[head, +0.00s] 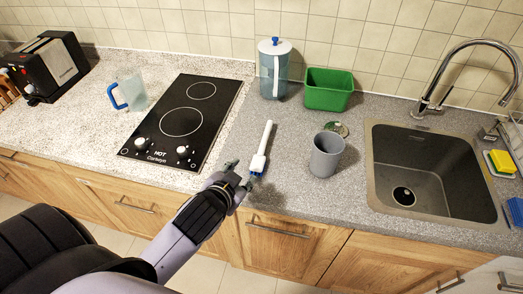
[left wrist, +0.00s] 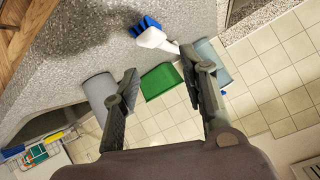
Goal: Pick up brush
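The brush (head: 264,146) lies on the grey counter, with a long white handle pointing toward the back wall and a blue bristle end at the front. In the left wrist view the brush (left wrist: 153,38) shows its blue bristles and white head, and its handle runs toward the right finger. My left gripper (head: 243,174) is beside the brush's bristle end at the counter's front. In the left wrist view the gripper (left wrist: 160,62) is open, with nothing between its fingers; the brush appears beyond the fingertips. My right gripper is not in view.
A grey cup (head: 326,155) stands right of the brush, near a small round patterned item (head: 336,128). A green bin (head: 328,90) and a lidded pitcher (head: 273,68) stand behind. The cooktop (head: 210,112) is left; the sink (head: 440,160) is right.

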